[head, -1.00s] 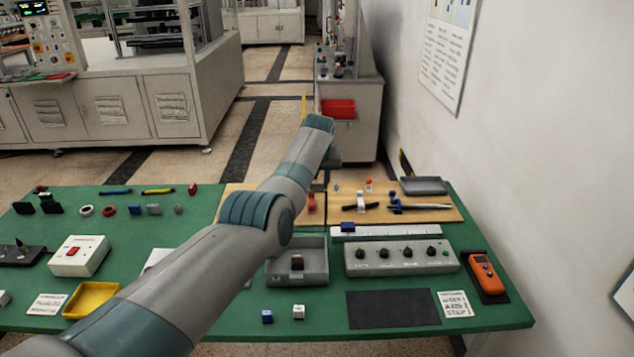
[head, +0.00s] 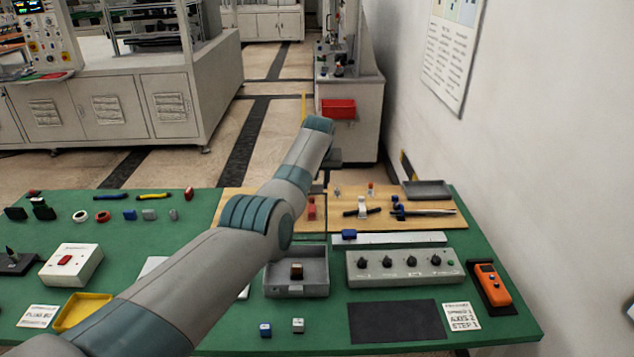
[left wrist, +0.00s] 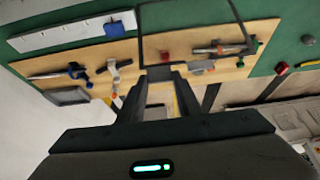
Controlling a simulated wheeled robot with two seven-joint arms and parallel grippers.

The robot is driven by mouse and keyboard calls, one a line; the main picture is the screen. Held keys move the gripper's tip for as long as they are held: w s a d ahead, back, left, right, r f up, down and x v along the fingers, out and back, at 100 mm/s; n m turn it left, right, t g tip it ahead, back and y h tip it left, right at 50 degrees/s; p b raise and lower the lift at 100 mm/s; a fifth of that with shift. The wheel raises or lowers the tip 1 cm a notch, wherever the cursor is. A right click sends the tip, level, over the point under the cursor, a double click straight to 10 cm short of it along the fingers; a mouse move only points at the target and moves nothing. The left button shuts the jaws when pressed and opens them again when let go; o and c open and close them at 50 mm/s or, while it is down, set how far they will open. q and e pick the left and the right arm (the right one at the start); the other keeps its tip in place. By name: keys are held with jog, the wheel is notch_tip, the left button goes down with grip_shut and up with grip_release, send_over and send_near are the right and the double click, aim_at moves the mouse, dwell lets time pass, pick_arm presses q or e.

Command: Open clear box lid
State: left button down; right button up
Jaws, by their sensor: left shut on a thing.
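The clear lid (left wrist: 141,38) shows in the left wrist view as a see-through panel with a thin dark rim, over the wooden board. In the head view a thin dark edge of it (head: 326,205) shows just right of my left arm; the rest is hidden by the arm or too clear to make out. My left gripper (left wrist: 161,76) is shut on the near edge of the lid's rim. In the head view the left gripper (head: 328,160) is at the far side of the table, its fingers mostly hidden. My right gripper is not in view.
The wooden board (head: 440,215) holds small tools and a grey tray (head: 427,189). Nearer are an open grey bin (head: 297,290), a knob panel (head: 405,265) and an orange meter (head: 490,284). A white wall stands close on the right.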

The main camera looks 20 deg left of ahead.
pick_arm(q)
jog(key=shift+w+r, duration=0.15)
jog(key=shift+r, duration=0.2)
jog(key=c, duration=1.6)
grip_release()
jog(key=shift+o, duration=0.2)
jog(key=shift+f, duration=0.1)
jog(key=shift+f, duration=0.1)
jog(key=shift+v, duration=1.25)
jog(key=b+v, duration=0.4)
jog(key=v, duration=1.1)
jog(key=shift+b, duration=0.4)
jog(key=shift+s+f, duration=0.1)
jog(key=shift+s, duration=0.1)
